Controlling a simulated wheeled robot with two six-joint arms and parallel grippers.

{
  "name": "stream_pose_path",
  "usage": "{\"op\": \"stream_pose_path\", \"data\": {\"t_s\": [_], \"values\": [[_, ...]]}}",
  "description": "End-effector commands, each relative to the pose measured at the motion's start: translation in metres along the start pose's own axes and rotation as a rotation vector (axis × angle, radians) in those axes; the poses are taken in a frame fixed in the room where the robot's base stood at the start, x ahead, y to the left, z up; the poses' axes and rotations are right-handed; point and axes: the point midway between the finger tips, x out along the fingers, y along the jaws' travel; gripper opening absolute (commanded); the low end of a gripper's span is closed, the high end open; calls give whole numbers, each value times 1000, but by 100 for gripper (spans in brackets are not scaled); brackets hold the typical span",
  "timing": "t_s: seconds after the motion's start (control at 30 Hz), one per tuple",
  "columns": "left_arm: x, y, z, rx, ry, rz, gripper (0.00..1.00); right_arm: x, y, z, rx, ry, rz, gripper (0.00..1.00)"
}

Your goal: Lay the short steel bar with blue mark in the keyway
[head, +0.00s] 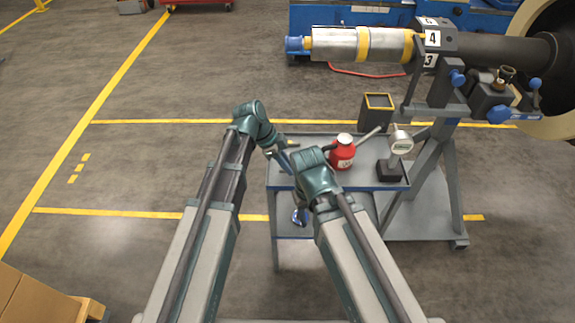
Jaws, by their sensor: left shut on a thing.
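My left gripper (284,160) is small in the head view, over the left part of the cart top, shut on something. The held piece is too small and covered to make out, and I see no blue-marked bar for certain. My right wrist (316,173) is close to the right of it, above the cart, and its fingers are hidden. The rotor shaft (495,48) lies level on a stand at the upper right, with a numbered block (435,42) and a silver cylinder with yellow bands (340,44). I cannot make out the keyway.
The cart (364,180) carries a red bottle (342,152) and a dial gauge on a dark base (390,171). A dark yellow-rimmed bin (377,106) stands behind. The grey stand (452,180) is right of the cart. Floor on the left is clear; boxes (30,300) sit lower left.

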Motion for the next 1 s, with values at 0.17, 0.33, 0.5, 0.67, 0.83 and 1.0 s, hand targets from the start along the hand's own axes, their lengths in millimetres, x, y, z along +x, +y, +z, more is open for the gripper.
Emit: {"op": "stream_pose_path", "data": {"t_s": [0.17,0.33,0.5,0.67,0.83,1.0], "values": [[-14,0,-7,0,0,0,0,-16,2,1,0,0,0,50],[-24,0,-12,0,0,0,0,-27,3,2,0,0,0,50],[-35,0,-17,0,0,0,0,-38,4,2,1,0,0,50],[-38,0,-18,0,0,0,0,-42,4,2,1,0,0,50],[-37,0,-18,0,0,0,0,-41,4,2,1,0,0,50],[-37,0,-18,0,0,0,0,-41,4,2,1,0,0,50]]}}
